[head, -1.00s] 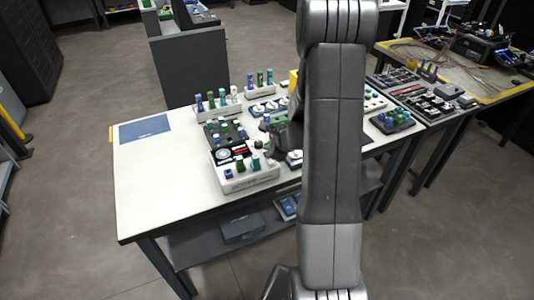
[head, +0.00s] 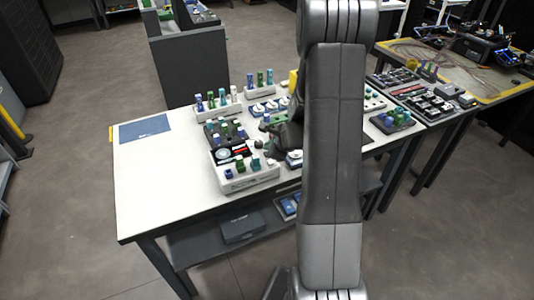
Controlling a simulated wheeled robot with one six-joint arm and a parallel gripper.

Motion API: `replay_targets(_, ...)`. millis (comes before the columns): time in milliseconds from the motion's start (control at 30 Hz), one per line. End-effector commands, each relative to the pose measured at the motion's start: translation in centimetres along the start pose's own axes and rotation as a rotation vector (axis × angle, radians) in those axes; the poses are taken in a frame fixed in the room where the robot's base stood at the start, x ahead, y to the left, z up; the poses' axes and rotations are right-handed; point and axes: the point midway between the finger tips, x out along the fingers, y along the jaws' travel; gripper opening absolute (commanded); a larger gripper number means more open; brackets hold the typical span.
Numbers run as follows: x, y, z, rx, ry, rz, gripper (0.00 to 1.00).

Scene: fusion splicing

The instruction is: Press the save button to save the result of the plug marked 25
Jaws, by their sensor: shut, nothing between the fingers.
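The number 25 is too small to read on any plug, and I cannot make out a save button. My gripper (head: 268,128) is dark and small in the view, just behind and right of the device's display. It looks shut and empty. Its fingertips are hard to tell from the things behind, and I cannot tell whether it touches anything. My arm hides part of the table.
Racks of upright plugs (head: 218,109) and a dark tray of plugs stand behind the device. A blue mat (head: 145,129) lies at the left, and the table's left front is clear.

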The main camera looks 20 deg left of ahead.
Motion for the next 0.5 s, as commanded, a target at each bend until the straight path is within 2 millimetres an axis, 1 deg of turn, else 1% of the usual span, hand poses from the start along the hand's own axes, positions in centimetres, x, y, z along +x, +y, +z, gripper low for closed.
replay_targets(200,0.57,0.43,-0.41,-0.002,0.0,0.0,0.0)
replay_targets(500,0.53,0.4,-0.38,-0.001,0.0,0.0,0.0)
